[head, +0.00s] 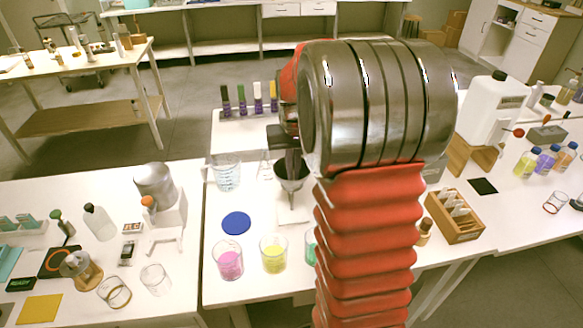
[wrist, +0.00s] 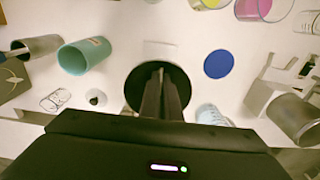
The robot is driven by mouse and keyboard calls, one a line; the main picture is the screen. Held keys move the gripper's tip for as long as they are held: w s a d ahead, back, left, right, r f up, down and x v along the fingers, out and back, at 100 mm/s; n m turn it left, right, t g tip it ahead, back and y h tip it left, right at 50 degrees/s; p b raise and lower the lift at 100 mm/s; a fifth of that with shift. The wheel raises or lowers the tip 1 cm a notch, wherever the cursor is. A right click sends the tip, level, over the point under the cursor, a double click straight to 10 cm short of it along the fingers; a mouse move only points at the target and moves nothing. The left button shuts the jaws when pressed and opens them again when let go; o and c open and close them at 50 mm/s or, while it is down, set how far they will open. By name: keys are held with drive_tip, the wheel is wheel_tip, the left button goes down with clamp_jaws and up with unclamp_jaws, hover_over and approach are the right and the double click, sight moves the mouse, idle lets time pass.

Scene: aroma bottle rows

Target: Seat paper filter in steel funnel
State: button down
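The steel funnel (head: 292,183) is dark and wide-mouthed, and sits upright on a stand in the middle of the centre table. In the wrist view its round dark mouth (wrist: 138,90) lies under my fingertips. My gripper (head: 292,165) points down over the funnel, its tips at or just inside the mouth; the depth is unclear. In the wrist view the two dark fingers (wrist: 161,85) are close together with a narrow gap. A thin pale strip shows between the tips, too small to identify. I cannot make out a paper filter in either view.
A blue disc (head: 236,223), a clear beaker (head: 227,175), and beakers of pink (head: 229,262) and yellow (head: 274,256) liquid stand near the funnel. A teal cup (wrist: 84,55) is close by in the wrist view. A wooden rack (head: 455,217) stands to the right.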

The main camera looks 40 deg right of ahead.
drive_tip(key=c, duration=1.9)
unclamp_jaws()
drive_tip(key=shift+r, duration=0.15)
drive_tip(key=r, duration=1.3)
drive_tip(key=shift+s+a+r, duration=0.15)
drive_tip(key=shift+s+r, duration=0.1)
drive_tip(key=shift+w, duration=0.1)
